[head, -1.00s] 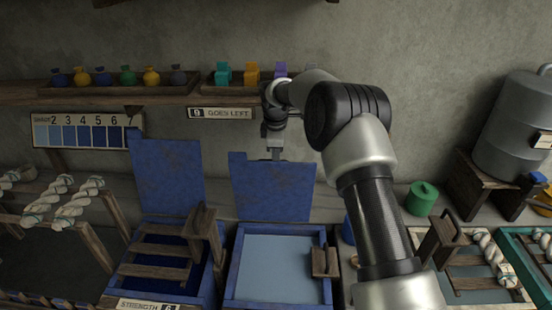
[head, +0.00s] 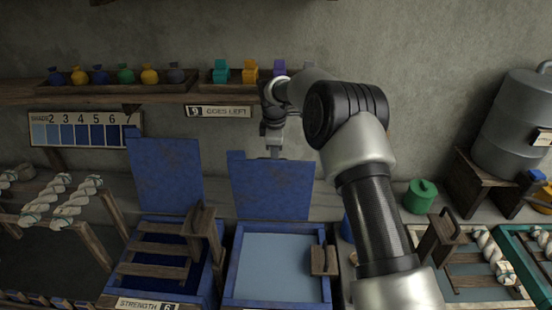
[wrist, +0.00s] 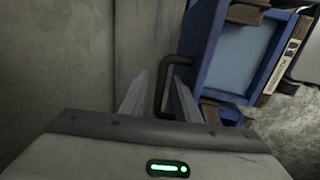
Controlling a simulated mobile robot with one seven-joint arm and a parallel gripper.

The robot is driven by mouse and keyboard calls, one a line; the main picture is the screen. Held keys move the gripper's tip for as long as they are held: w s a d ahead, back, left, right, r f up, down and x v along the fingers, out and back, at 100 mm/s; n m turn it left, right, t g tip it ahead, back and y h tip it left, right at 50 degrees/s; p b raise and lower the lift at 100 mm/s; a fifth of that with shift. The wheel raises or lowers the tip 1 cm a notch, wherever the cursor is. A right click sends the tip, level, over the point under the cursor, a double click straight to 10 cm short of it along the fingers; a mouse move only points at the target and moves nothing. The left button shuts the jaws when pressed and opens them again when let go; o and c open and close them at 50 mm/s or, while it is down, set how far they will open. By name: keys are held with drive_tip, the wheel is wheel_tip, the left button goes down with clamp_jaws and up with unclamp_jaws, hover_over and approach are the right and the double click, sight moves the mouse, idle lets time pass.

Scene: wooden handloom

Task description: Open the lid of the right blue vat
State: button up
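The right blue vat (head: 230,276) is open, with pale blue liquid showing inside. Its blue lid (head: 272,190) stands upright at the back of the vat. My gripper (head: 275,152) is at the lid's top edge, and its tips are partly hidden there in the head view. In the wrist view, my gripper's two fingers (wrist: 158,92) are spread, with a dark bent handle (wrist: 159,92) between them. Gaps show beside the handle, so the fingers do not look closed on it. The vat's blue rim also shows in the wrist view (wrist: 212,60).
The left blue vat (head: 211,292) also has its lid (head: 167,175) upright, with a wooden rack over it. A shelf (head: 60,97) with small pots runs along the wall above. A green canister (head: 420,197) and a grey barrel (head: 518,122) stand to the right.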

drive_tip(key=s+r, duration=0.3)
drive_tip(key=r, duration=1.3)
drive_tip(key=shift+s+r, duration=0.2)
drive_tip(key=shift+r, duration=0.15)
drive_tip(key=shift+d+f+b, duration=0.1)
drive_tip(key=shift+f+b, duration=0.25)
drive_tip(key=shift+b, duration=0.15)
drive_tip(key=c, duration=0.5)
drive_tip(key=f+y+b, duration=0.1)
drive_tip(key=s+d+f+t+y+b, duration=0.1)
drive_tip(key=f+b, duration=0.1)
drive_tip(key=s+f+y+b, duration=0.1)
drive_tip(key=shift+s+d+f+m+t+b, duration=0.1)
drive_tip(key=shift+d+f+m+t+b, duration=0.2)
drive_tip(key=shift+b, duration=0.05)
clamp_jaws()
drive_tip(key=a+x, duration=0.1)
drive_tip(key=x, duration=0.9)
drive_tip(key=shift+t+y, duration=0.3)
drive_tip(key=shift+y, duration=0.1)
